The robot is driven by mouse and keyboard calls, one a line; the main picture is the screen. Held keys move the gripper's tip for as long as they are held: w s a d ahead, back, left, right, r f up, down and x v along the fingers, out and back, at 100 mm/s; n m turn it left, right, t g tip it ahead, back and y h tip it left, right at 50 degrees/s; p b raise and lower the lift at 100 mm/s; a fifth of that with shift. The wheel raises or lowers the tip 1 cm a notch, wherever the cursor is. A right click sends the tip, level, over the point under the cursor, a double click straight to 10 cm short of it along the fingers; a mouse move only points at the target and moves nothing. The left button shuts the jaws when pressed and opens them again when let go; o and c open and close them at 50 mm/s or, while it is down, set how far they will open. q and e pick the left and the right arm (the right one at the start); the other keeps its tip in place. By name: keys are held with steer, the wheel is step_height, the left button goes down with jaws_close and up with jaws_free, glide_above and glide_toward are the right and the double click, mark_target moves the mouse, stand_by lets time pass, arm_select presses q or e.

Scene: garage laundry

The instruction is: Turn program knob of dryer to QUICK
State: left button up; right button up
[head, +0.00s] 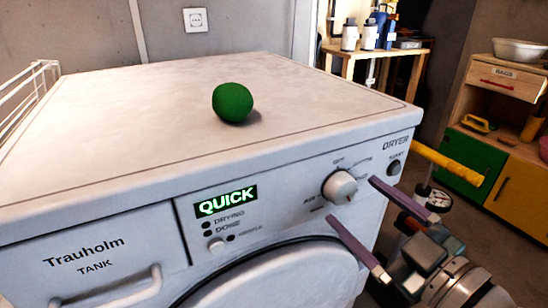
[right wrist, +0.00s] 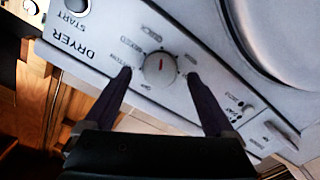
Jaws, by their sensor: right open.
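The white dryer (head: 300,170) stands in front of me. Its program knob (head: 341,187) is a round white dial on the front panel with labels around it; it also shows in the right wrist view (right wrist: 159,69), with a red mark on its face. The lit display (head: 226,201) reads QUICK in green. My right gripper (head: 351,199) is open, with its fingertips on either side of the knob; in the right wrist view a gap shows between each finger and the knob. I cannot tell how far the tips are from the panel. My left gripper is not in view.
A green ball (head: 232,102) rests on the dryer top. The start button (head: 394,168) sits right of the knob. The round door (head: 275,275) is below the panel. A yellow bar (head: 447,162) and a wooden cabinet (head: 503,85) are at the right.

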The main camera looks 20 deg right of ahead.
steer(key=s, duration=0.7)
steer(key=shift+s+d+p, duration=0.3)
steer(key=shift+s+p, duration=0.1)
steer(key=shift+p, duration=0.05)
steer(key=shift+r, duration=0.1)
